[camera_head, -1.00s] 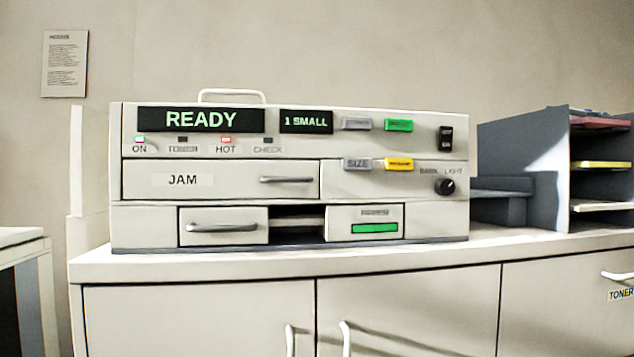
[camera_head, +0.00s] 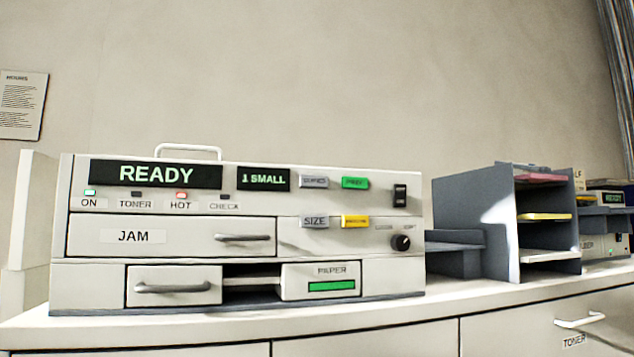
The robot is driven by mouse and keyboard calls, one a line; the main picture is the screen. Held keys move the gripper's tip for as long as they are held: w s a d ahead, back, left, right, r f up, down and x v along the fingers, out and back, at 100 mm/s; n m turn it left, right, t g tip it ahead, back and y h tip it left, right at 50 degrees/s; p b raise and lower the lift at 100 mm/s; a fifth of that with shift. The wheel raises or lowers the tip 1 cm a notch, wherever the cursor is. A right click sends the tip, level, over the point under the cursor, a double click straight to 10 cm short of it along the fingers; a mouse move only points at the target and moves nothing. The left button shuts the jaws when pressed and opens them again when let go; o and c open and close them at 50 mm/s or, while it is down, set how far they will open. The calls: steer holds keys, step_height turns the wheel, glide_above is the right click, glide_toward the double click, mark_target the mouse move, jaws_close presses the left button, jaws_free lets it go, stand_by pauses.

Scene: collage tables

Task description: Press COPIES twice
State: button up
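The copier (camera_head: 170,237) stands on a light counter, left of centre in the head view. Its main display (camera_head: 156,174) reads READY and a smaller display (camera_head: 262,179) reads 1 SMALL. The grey COPIES button (camera_head: 314,182) sits just right of the small display; its lettering is blurred. A green button (camera_head: 355,183) is to its right. A grey SIZE button (camera_head: 315,221) and a yellow button (camera_head: 355,221) are below. The ON and HOT lamps are lit. My gripper is not in view, so nothing is seen touching the buttons.
A JAM drawer (camera_head: 170,236) and a paper drawer (camera_head: 320,281) are on the copier front. A grey tray sorter (camera_head: 475,225) stands to the right, with another machine (camera_head: 606,246) beyond it. The counter edge (camera_head: 440,307) runs along the front.

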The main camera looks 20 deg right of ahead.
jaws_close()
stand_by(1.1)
